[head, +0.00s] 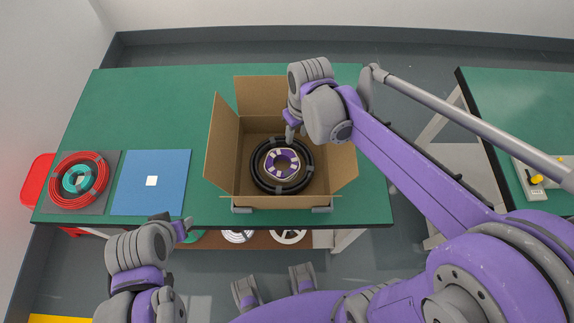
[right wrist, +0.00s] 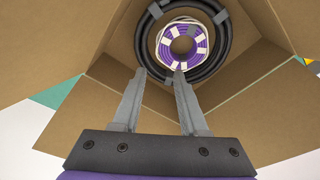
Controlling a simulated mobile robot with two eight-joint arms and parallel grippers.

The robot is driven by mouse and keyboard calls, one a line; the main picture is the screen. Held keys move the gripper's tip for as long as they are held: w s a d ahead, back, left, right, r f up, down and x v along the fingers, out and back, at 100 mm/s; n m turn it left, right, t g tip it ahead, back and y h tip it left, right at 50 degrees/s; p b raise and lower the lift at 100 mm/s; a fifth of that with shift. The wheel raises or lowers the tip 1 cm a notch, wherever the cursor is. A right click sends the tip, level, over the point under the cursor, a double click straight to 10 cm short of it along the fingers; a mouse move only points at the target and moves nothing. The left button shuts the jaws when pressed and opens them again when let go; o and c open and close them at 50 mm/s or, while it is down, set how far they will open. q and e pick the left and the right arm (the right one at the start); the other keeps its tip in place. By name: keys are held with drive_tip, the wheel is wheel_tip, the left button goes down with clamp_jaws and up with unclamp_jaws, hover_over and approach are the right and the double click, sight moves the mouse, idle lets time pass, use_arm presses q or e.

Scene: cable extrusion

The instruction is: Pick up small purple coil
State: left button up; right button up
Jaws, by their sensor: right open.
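The small purple coil (head: 282,163) with white ties lies in the open cardboard box (head: 228,150), inside the ring of a larger black coil (head: 259,178). The right wrist view also shows the purple coil (right wrist: 170,50), the black coil (right wrist: 222,62) and the box (right wrist: 110,45). My right gripper (head: 291,136) points down over the box, near the black coil's upper edge. In the right wrist view its fingers (right wrist: 158,82) are apart with nothing between them, short of the purple coil. My left gripper (head: 184,230) is by the table's front edge, away from the box; its jaws are unclear.
The box's flaps stand spread open on the green table (head: 150,100). Another green table (head: 520,100) stands at right. The green table's back left is clear.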

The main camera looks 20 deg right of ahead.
drive_tip(key=b, duration=0.1)
approach(292, 156)
drive_tip(key=shift+s+d+f, duration=0.15)
drive_tip(key=shift+s+f, duration=0.2)
drive_tip(key=shift+f, duration=0.4)
drive_tip(key=f, duration=0.1)
drive_tip(key=w+f, duration=0.1)
drive_tip(key=shift+w+f+b, duration=0.1)
drive_tip(key=shift+f+b, duration=0.2)
drive_tip(key=shift+f, duration=0.05)
drive_tip(key=shift+w+f, duration=0.15)
drive_tip(key=shift+f, duration=0.2)
drive_tip(key=shift+w+a+f, duration=0.15)
drive_tip(key=shift+f, duration=1.15)
drive_tip(key=shift+w+a+f, duration=0.15)
drive_tip(key=shift+f, duration=1.15)
use_arm(q)
drive_tip(key=f, duration=0.1)
drive_tip(key=s+f, duration=0.1)
drive_tip(key=f, duration=0.1)
drive_tip(key=shift+s+f, duration=0.15)
drive_tip(key=shift+s, duration=0.15)
use_arm(e)
drive_tip(key=shift+c, duration=0.3)
clamp_jaws()
